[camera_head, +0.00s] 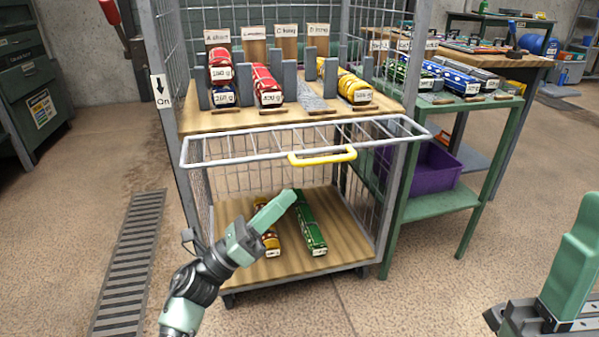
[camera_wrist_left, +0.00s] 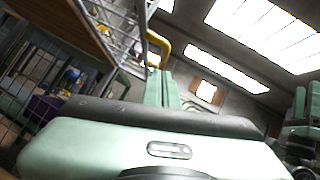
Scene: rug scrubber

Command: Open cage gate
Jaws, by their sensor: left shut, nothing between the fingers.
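The cage gate (camera_head: 240,145) is a white wire panel with a yellow handle (camera_head: 322,157). It juts out from the front of the cage cart at upper shelf height, lying nearly flat. The handle also shows in the left wrist view (camera_wrist_left: 158,46), just beyond the fingers. My left gripper (camera_head: 290,197) is shut and empty, in front of the cart and below the handle in the picture, apart from it. Its fingers show in the left wrist view (camera_wrist_left: 161,88). My right gripper (camera_head: 581,225) is at the right edge, partly cut off; its opening cannot be made out.
The upper shelf (camera_head: 230,121) holds several labelled rolls between grey dividers. A yellow roll (camera_head: 271,240) and a green roll (camera_head: 309,224) lie on the lower shelf. A green table (camera_head: 440,204) with a purple bin (camera_head: 432,170) stands right. Floor in front is clear.

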